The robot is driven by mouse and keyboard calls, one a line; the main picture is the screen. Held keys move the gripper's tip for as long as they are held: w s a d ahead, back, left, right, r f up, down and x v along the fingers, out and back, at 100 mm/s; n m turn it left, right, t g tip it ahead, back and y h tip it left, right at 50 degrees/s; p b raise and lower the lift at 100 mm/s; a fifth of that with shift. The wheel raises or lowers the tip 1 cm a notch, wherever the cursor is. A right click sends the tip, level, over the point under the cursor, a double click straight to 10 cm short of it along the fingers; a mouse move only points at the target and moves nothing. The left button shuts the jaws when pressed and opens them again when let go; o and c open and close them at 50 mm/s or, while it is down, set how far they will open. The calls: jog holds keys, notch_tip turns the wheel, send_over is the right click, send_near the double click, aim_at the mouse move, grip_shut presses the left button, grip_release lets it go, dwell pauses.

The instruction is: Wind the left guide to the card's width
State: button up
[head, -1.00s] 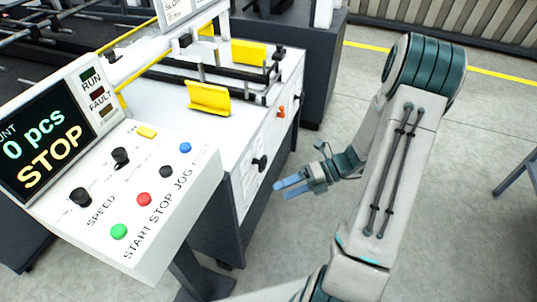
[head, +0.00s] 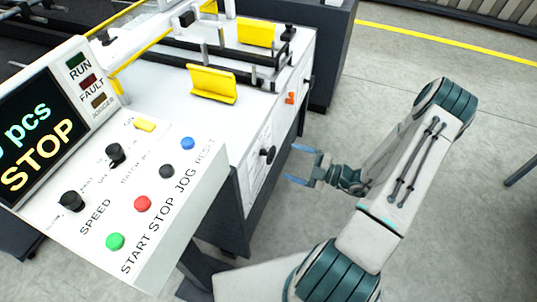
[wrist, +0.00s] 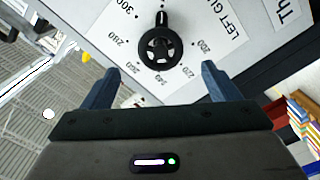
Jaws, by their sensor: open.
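The left guide's black handwheel (wrist: 160,48) is on a white panel marked "LEFT GU…", inside a ring of numbers that includes 240, 260, 280 and 300. A small dark handle sticks out at its top in the wrist view. In the head view the handwheel (head: 267,154) is on the machine's side. My gripper (head: 303,165) is open and empty, its blue fingers pointing at the panel. In the wrist view my gripper (wrist: 160,80) has one finger on each side below the wheel, apart from it. Two yellow guide plates, near (head: 213,84) and far (head: 256,32), stand on the machine top.
The control console (head: 150,200) with buttons and a STOP display stands at the left front. An orange lever (head: 290,97) sticks out of the machine's side beyond the handwheel. The floor (head: 430,80) right of the machine is open.

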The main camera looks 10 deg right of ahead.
aim_at(273, 156)
jog(key=x, duration=0.8)
jog(key=shift+w+a, duration=0.15)
jog(key=shift+a, duration=0.05)
